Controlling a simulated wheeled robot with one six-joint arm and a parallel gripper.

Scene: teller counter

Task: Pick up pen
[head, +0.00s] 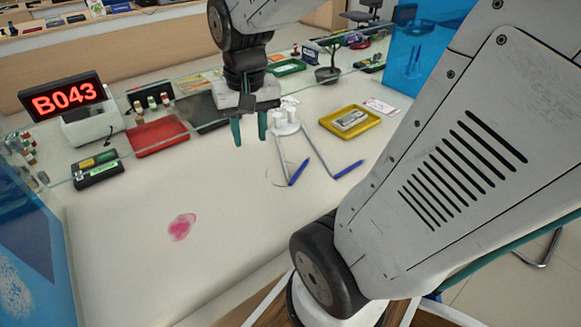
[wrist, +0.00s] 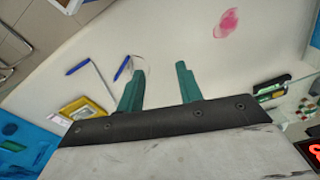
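Two blue pens lie on the white counter in the head view, each at the end of a thin grey tether. One pen (head: 299,172) is nearer the middle; the other pen (head: 349,169) lies to its right. Both tethers run to a white holder (head: 286,122). My gripper (head: 250,138) is above the counter, left of and beyond the pens, with its green fingers apart and nothing between them. In the wrist view the nearer pen (wrist: 123,68) is just beyond the left finger, and the other pen (wrist: 78,67) is farther left.
A yellow tray (head: 374,131) with banknotes stands right of the holder. A red tray (head: 157,137), a black device (head: 97,170) and a B043 display (head: 63,100) are at left. A glass pane crosses the counter behind. A pink stain (head: 181,227) marks the clear front area.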

